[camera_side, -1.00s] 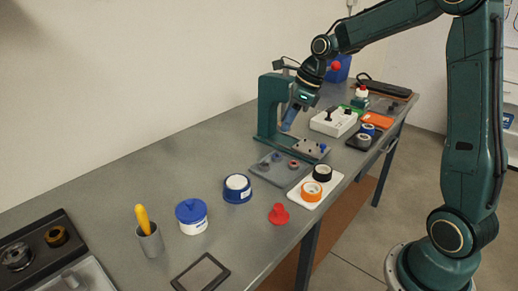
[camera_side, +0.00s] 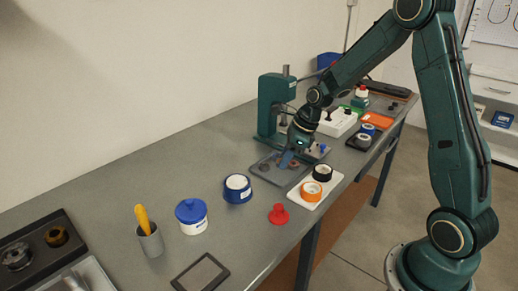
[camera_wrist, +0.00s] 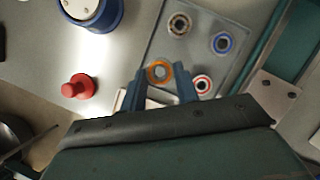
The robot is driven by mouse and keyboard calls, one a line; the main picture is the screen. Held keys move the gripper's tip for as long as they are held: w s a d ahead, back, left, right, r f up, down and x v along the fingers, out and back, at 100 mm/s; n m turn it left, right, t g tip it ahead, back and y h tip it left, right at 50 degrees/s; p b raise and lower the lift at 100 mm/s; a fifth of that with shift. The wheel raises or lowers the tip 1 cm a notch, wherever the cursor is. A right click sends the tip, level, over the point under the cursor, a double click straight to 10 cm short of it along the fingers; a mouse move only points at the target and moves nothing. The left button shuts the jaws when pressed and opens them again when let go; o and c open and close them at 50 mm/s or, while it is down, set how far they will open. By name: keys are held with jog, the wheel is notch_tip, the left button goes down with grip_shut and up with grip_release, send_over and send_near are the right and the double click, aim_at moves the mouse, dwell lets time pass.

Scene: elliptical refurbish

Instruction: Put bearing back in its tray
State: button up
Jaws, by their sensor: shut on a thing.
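An orange-ringed bearing (camera_wrist: 158,72) sits between the fingertips of my gripper (camera_wrist: 159,80) in the wrist view. My gripper is shut on it. The flat grey tray (camera_wrist: 196,56) holds three other bearings: one brown-ringed (camera_wrist: 179,25), one blue-ringed (camera_wrist: 222,43) and one red-ringed (camera_wrist: 202,83). The held bearing is over the remaining corner of the tray. In the side view my gripper (camera_side: 286,161) points down, tilted, at the tray (camera_side: 274,178). I cannot tell whether the held bearing touches the tray.
A green press (camera_side: 272,103) stands behind the tray. A white plate with an orange roll (camera_side: 311,191) and a black roll (camera_side: 322,172) lies close in front. A red knob-shaped piece (camera_side: 279,214) and a blue container (camera_side: 238,195) stand to the left.

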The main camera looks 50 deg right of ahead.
jog(key=shift+f, duration=2.05)
jog(key=shift+f, duration=0.1)
jog(key=o, duration=1)
jog(key=shift+v, duration=6.15)
